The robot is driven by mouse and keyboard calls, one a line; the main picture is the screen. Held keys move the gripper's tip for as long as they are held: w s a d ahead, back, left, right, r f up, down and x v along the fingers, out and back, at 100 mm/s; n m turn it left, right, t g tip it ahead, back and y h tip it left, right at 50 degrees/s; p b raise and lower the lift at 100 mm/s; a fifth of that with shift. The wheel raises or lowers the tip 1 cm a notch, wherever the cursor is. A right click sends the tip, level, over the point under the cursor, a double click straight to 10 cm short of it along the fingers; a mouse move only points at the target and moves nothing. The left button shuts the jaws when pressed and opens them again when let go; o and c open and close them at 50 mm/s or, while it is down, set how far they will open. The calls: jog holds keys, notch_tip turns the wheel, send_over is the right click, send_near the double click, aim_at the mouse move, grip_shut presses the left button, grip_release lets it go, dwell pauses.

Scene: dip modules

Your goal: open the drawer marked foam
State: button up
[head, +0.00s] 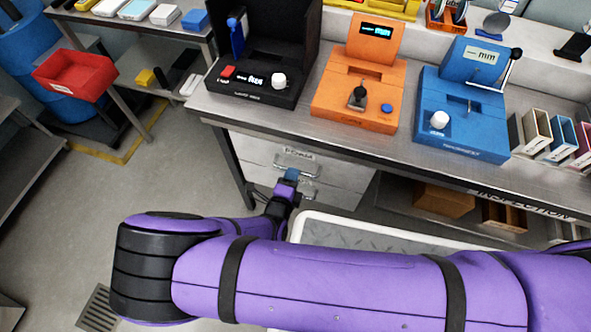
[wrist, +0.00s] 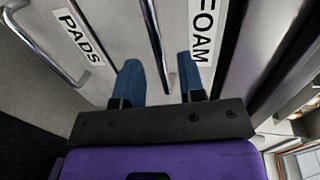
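The drawer marked FOAM (wrist: 203,35) shows its label in the wrist view, on a pale front. Its metal bar handle (wrist: 157,45) runs beside the label, between my gripper's two blue fingers. My gripper (wrist: 164,82) is open, with a gap visible on each side of the bar. In the head view the foam drawer's handle (head: 297,161) is on the upper drawer of a pale cabinet under the workbench, and my gripper (head: 291,174) is in front of it. The drawer looks closed. Contact between fingers and bar cannot be made out.
A drawer marked PADS (wrist: 78,38) with its own bar handle (wrist: 48,48) lies beside it. The workbench (head: 285,121) overhangs the drawers and carries black, orange and blue devices. A white-rimmed tray (head: 350,222) is right of my gripper. Open floor lies left.

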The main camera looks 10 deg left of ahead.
jog(key=shift+x, duration=1.7)
grip_shut()
